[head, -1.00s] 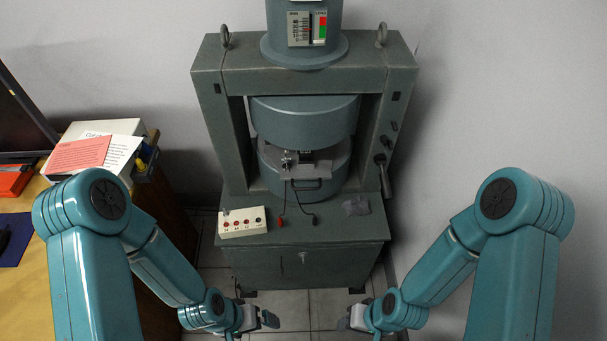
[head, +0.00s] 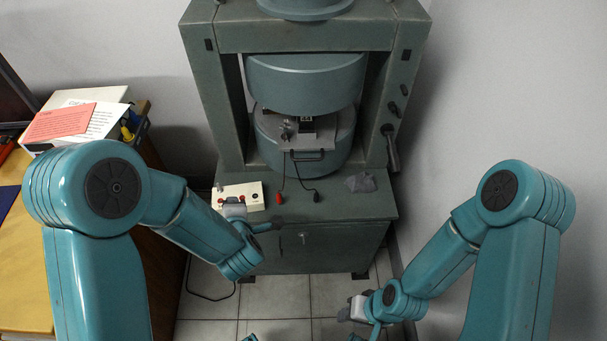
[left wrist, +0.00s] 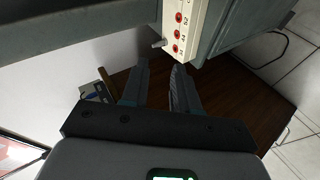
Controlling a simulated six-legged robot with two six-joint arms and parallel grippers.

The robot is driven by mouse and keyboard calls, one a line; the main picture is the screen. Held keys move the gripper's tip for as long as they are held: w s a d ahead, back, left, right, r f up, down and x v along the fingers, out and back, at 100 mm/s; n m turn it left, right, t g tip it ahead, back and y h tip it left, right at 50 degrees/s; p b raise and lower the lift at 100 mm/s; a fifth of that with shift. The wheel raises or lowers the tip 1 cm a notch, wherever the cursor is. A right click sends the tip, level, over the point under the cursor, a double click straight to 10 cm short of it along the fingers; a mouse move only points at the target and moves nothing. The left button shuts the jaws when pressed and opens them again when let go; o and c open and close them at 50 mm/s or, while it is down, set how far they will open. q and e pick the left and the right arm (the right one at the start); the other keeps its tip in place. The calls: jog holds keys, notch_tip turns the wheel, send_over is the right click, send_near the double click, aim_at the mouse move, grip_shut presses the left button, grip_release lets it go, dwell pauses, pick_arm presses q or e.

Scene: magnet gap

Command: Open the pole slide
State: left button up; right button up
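The pole slide, a grey plate with a dark handle (head: 307,155), sits on the lower round pole (head: 345,140) in the gap of the green magnet frame. A small dark block (head: 306,124) and a metal knob (head: 286,135) are on it. How far the slide is out is hard to tell. My left gripper (head: 252,217) is in front of the cabinet top, below and left of the handle and apart from it. Its fingers are spread and empty in the left wrist view (left wrist: 160,78). My right gripper (head: 352,311) hangs low over the floor, with its finger gap unclear.
A white socket box (head: 250,190) stands close to my left gripper; its red sockets show in the left wrist view (left wrist: 179,30). Red and black leads and a grey cloth (head: 360,182) lie on the cabinet top. A lever (head: 391,150) is on the right post. A desk is at left.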

pick_arm(q)
jog(key=w+d+r+n+t+b, duration=0.1)
jog(key=d+r+t+b, duration=0.15)
jog(key=d+b, duration=0.3)
jog(key=m+t+h+b, duration=0.1)
jog(key=t+h+b, duration=0.2)
jog(key=b, duration=0.2)
send_near(303, 160)
jog(key=w, duration=0.3)
jog(key=w+f+b, duration=0.1)
jog(key=w, duration=0.2)
jog(key=w+f, duration=0.1)
jog(key=w, duration=0.3)
jog(key=shift+w+a+f, duration=0.1)
jog(key=shift+a, duration=0.1)
pick_arm(e)
notch_tip(303, 160, down, 14)
jog(key=shift+f, duration=0.25)
pick_arm(q)
grip_shut()
